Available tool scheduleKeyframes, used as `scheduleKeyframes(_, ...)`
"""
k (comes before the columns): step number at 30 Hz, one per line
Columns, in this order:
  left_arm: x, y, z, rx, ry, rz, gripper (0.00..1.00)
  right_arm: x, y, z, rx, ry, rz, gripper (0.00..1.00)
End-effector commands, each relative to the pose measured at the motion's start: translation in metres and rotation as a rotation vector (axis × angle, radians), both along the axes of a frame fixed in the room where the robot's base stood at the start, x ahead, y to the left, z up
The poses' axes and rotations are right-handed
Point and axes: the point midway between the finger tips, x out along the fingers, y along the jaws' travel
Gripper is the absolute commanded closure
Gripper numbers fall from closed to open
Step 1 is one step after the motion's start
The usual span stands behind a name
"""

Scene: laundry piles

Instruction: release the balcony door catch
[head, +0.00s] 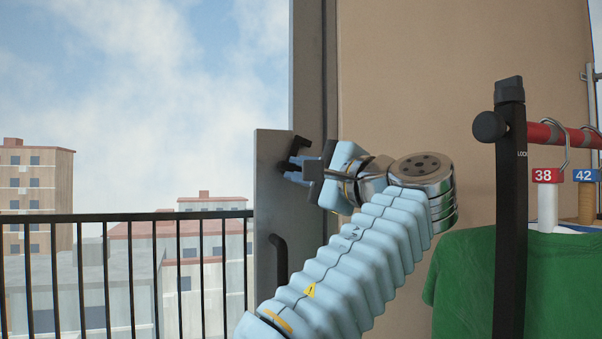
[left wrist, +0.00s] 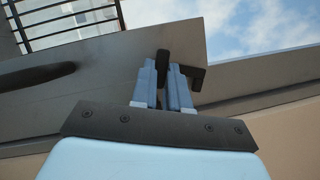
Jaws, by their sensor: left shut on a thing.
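The balcony door (head: 268,190) is a grey panel left of centre in the head view, and its grey face (left wrist: 90,85) fills the middle of the left wrist view. A small black catch (head: 301,143) sits near its upper right corner. In the left wrist view the catch (left wrist: 163,60) shows between and beside the fingertips. My left gripper (head: 291,166) is shut on the catch, its blue fingers (left wrist: 168,76) close together around it. The fingers hide part of the catch. My right gripper is in neither view.
A dark door handle (head: 279,256) is below the catch. A black balcony railing (head: 140,217) stands at the left, with buildings and sky beyond. A clothes rack post (head: 510,200), red rail (head: 548,134) and green shirt (head: 468,285) are at the right.

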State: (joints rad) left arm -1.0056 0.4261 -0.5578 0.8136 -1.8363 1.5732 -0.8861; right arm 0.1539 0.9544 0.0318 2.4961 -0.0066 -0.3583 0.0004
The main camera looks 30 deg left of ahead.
Motion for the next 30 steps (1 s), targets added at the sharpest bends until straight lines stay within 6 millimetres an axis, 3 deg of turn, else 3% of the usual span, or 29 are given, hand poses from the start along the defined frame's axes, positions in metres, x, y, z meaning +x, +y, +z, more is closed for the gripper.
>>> scheduleKeyframes(9,0.0007,-0.0015,0.0016,-0.152,-0.177,0.001,1.00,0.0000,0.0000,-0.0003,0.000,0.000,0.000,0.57)
scheduleKeyframes(30,0.0012,-0.0006,0.0003,-0.244,-0.276,0.002,1.00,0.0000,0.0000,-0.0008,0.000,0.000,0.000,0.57)
